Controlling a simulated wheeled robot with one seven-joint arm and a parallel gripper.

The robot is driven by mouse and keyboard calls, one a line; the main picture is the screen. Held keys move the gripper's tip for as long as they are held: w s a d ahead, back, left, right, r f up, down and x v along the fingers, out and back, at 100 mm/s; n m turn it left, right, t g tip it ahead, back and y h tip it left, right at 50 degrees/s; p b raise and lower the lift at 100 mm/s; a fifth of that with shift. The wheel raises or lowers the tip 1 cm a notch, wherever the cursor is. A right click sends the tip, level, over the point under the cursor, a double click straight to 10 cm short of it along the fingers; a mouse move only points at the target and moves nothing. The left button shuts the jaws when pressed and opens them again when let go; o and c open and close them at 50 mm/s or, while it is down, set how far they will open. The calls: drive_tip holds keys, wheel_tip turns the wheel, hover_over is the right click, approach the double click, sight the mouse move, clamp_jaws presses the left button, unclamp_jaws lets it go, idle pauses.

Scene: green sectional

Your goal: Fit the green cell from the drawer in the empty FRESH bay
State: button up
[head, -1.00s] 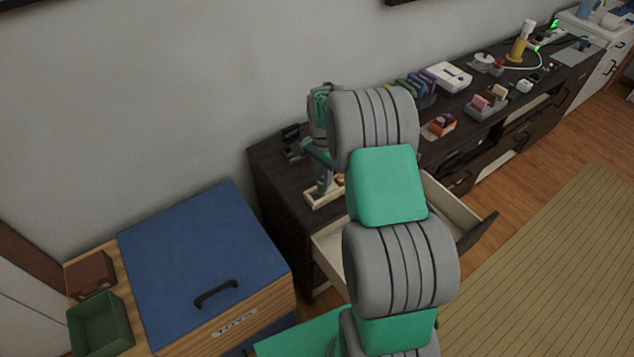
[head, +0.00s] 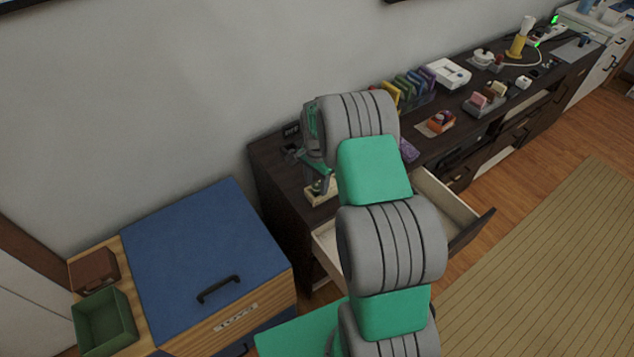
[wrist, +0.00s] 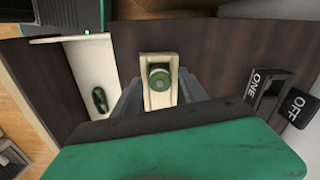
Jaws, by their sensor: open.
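A green cell (wrist: 100,98) lies on the pale floor of the open drawer (wrist: 88,72), left of my gripper in the wrist view. My gripper (wrist: 160,80) is open, its two fingers on either side of a narrow cream holder (wrist: 160,103) on the dark cabinet top. A round green-topped piece (wrist: 158,79) stands in that holder between the fingers; I cannot tell whether they touch it. In the head view the holder (head: 320,193) is partly behind my arm. No FRESH label is readable.
Dark pieces marked ONE (wrist: 262,90) and OFF (wrist: 297,107) lie right of the holder. A blue-lidded toy chest (head: 200,260) stands at left with a green bin (head: 104,322). Several small items line the cabinet's far end. The floor mat (head: 550,260) is clear.

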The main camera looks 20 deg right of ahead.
wheel_tip(320, 180, up, 11)
drive_tip(key=b, duration=0.3)
wheel_tip(320, 180, up, 8)
drive_tip(key=f+n+t, duration=0.1)
drive_tip(key=n, duration=0.2)
hover_over(316, 185)
drive_tip(key=s+a, duration=0.4)
drive_tip(key=s+a+r+n+t, duration=0.1)
drive_tip(key=s+a+r+n, duration=0.1)
drive_tip(key=s+n, duration=0.3)
drive_tip(key=s+a+r+n+t, duration=0.1)
drive_tip(key=s+a+r+n, duration=0.2)
drive_tip(key=s, duration=1)
drive_tip(key=a+n, duration=0.2)
drive_tip(key=shift+a+n+t, duration=0.2)
drive_tip(key=shift+n+t, duration=0.2)
drive_tip(key=shift+r, duration=0.1)
